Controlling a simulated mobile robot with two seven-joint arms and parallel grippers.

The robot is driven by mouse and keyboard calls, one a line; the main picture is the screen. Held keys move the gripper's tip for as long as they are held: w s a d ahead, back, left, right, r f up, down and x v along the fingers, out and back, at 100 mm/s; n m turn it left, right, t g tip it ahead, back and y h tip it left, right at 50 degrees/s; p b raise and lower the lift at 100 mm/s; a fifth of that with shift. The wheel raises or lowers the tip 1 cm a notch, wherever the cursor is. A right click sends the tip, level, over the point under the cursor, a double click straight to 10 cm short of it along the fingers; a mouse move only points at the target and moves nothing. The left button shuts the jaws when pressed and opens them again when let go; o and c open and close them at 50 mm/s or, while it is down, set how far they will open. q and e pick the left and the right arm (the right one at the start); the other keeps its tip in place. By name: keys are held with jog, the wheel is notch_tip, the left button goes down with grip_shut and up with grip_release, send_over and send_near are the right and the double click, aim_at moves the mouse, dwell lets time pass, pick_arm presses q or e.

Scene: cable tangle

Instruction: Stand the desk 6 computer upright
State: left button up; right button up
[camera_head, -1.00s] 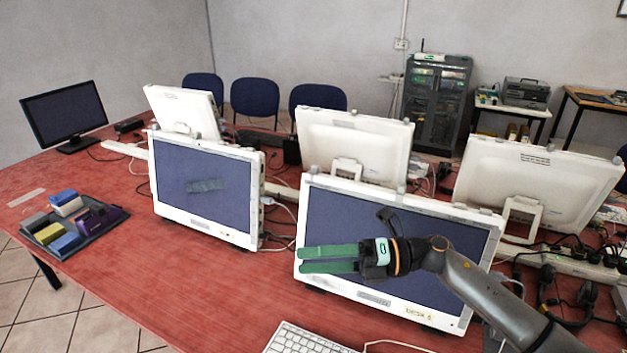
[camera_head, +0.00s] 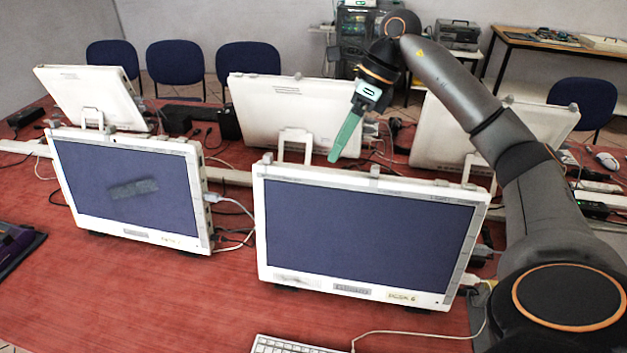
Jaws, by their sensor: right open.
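The desk 6 computer (camera_head: 365,240) is a white all-in-one with a dark screen, in the middle right of the head view. A label at its lower right reads as desk 6. It stands on the red table, its screen facing me and leaning back a little. My right gripper (camera_head: 338,158) is raised behind and above its top edge, pointing down, with green fingers. It is open, though seen edge-on, and nothing shows between the fingers. Whether it touches the computer cannot be told. My left gripper is out of view.
Another white computer (camera_head: 130,195) stands to the left. More white computers, one of them (camera_head: 295,110) just behind, show their backs. Cables (camera_head: 232,212) lie between them. A keyboard (camera_head: 290,345) lies in front on the red table (camera_head: 150,300).

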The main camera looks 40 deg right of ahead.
aim_at(316, 183)
jog(key=x, duration=1)
jog(key=shift+a+f, duration=0.15)
jog(key=shift+f, duration=0.15)
grip_shut()
dwell(0.9)
